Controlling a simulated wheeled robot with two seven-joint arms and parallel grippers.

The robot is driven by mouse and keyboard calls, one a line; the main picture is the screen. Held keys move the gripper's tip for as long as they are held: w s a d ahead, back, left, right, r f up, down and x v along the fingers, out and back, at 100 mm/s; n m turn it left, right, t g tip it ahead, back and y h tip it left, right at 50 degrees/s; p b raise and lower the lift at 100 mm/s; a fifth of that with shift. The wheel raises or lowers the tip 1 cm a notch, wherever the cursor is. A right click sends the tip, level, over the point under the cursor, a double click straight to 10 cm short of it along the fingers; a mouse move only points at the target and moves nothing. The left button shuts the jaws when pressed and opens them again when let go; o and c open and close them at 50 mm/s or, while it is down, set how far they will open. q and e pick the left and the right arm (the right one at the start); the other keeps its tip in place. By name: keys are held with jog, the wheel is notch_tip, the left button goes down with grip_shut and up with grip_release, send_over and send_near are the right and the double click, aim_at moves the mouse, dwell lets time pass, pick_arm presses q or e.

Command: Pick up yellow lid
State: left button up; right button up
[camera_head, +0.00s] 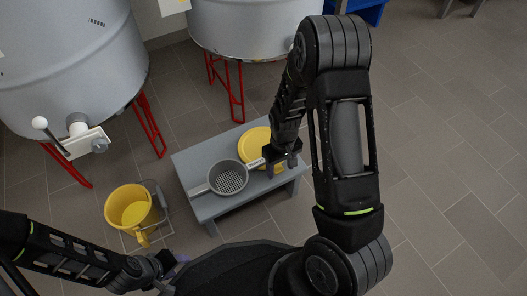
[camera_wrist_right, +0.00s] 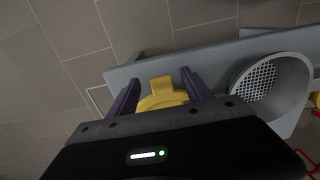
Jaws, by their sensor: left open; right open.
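The yellow lid (camera_head: 252,142) lies on a low grey bench (camera_head: 190,165), beside a grey strainer. In the right wrist view the lid (camera_wrist_right: 163,98) shows its tab between the fingers, and the gripper body hides much of the rest. My right gripper (camera_head: 283,160) is at the lid's right side in the head view, and its purple fingers (camera_wrist_right: 160,82) are open, one on each side of the tab. I cannot tell whether they touch it. My left gripper (camera_head: 176,266) is open and low at the bottom left, away from the lid and partly hidden.
The grey strainer (camera_head: 228,178) with a perforated bottom sits on the bench close to the lid. A yellow bucket (camera_head: 130,207) stands in a metal frame on the floor at left. Large grey tanks (camera_head: 70,60) on red legs stand behind. The tiled floor at right is clear.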

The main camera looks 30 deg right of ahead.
jog(key=shift+f, duration=0.6)
jog(key=shift+r, duration=0.1)
jog(key=shift+c, duration=0.4)
grip_shut()
